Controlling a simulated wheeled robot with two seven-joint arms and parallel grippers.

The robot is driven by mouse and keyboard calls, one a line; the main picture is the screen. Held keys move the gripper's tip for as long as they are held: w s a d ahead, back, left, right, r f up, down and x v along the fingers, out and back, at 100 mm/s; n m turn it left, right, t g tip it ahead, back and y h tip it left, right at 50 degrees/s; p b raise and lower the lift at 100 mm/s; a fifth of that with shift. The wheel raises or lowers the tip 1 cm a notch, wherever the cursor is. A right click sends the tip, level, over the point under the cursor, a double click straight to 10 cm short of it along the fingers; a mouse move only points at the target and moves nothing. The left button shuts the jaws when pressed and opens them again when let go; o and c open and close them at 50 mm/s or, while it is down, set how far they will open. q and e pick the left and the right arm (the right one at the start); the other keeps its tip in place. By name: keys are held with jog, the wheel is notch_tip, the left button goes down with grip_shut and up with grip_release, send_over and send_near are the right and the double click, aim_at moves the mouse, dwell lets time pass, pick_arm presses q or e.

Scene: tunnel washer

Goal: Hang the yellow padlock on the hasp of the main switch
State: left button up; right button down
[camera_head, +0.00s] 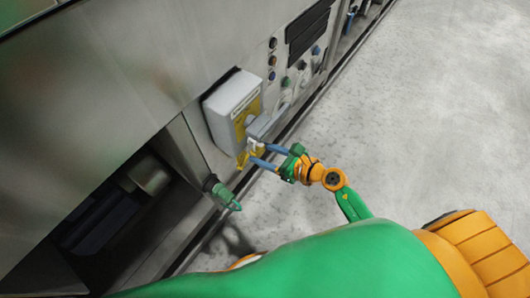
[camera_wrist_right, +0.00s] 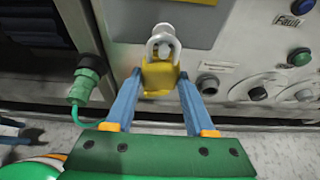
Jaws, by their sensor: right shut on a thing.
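The main switch (camera_head: 222,108) is a pale grey box with a yellow plate and a grey handle (camera_head: 266,122), mounted on the machine's front. My right gripper (camera_head: 252,154) is just below it, shut on the yellow padlock (camera_head: 242,160). In the right wrist view the padlock (camera_wrist_right: 158,76) sits between the two blue fingertips (camera_wrist_right: 160,76), with its pale shackle (camera_wrist_right: 163,42) pointing up towards the grey box (camera_wrist_right: 185,32). I cannot make out the hasp clearly, nor whether the shackle touches it.
A green connector (camera_head: 226,196) sticks out of the machine left of my right gripper; it also shows in the right wrist view (camera_wrist_right: 84,82). A dark opening (camera_head: 100,215) lies further left. Buttons and fittings (camera_head: 287,82) line the panel on the right. The grey floor (camera_head: 420,110) is clear.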

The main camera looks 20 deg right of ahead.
dwell(0.3)
jog(key=shift+c, duration=0.9)
grip_release()
